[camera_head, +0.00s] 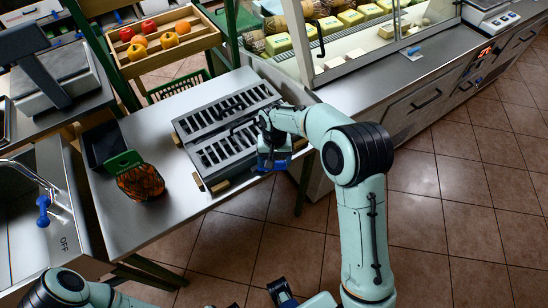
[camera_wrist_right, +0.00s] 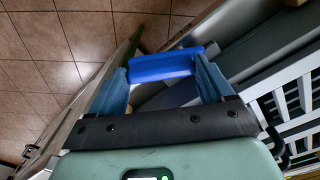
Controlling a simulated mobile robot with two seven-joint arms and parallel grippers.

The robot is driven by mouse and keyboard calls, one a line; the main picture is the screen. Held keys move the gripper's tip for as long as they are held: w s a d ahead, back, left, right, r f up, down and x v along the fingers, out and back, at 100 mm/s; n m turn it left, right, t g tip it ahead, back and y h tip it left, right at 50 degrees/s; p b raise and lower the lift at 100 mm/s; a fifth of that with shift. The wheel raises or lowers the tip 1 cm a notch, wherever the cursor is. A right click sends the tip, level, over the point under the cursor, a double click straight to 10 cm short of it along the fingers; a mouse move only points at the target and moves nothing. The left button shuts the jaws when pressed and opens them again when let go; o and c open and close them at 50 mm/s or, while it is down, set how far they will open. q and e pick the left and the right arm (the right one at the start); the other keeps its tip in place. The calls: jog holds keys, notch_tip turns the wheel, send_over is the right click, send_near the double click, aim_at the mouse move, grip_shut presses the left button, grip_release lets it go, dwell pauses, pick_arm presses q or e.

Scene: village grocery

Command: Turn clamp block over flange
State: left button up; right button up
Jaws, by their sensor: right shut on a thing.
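A grey metal unit with two slotted panels (camera_head: 215,120) lies on the steel table; its slotted part also shows at the right of the right wrist view (camera_wrist_right: 290,105). A blue block (camera_head: 272,163), apparently the clamp block, is at the unit's near right edge. My right gripper (camera_head: 274,150) is shut on it; in the right wrist view the blue block (camera_wrist_right: 160,67) spans between the two blue fingers. I cannot tell whether the block touches the flange, which is not clearly distinguishable.
On the table's left are a dark tray (camera_head: 103,143) and a net bag of orange produce (camera_head: 140,182) with a green tag. A glass-fronted counter (camera_head: 380,60) stands close on the right. The table's near left is clear.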

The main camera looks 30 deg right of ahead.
jog(key=m, duration=0.3)
jog(key=shift+s+a, duration=0.2)
jog(key=shift+s, duration=0.05)
pick_arm(q)
jog(key=shift+w+r+p, duration=0.25)
jog(key=shift+r+p, duration=0.35)
jog(key=shift+r, duration=0.05)
jog(key=shift+w+r+p, duration=0.25)
jog(key=shift+r+p, duration=0.3)
jog(key=shift+r, duration=0.05)
pick_arm(e)
jog(key=shift+s+a+m, duration=0.15)
jog(key=shift+a+m, duration=0.15)
jog(key=shift+m, duration=1.15)
jog(key=shift+s+a+m, duration=0.15)
jog(key=shift+a+m, duration=0.1)
jog(key=shift+m, duration=1.25)
jog(key=shift+s+a+m, duration=0.15)
jog(key=shift+a+m, duration=0.15)
jog(key=shift+m, duration=1.15)
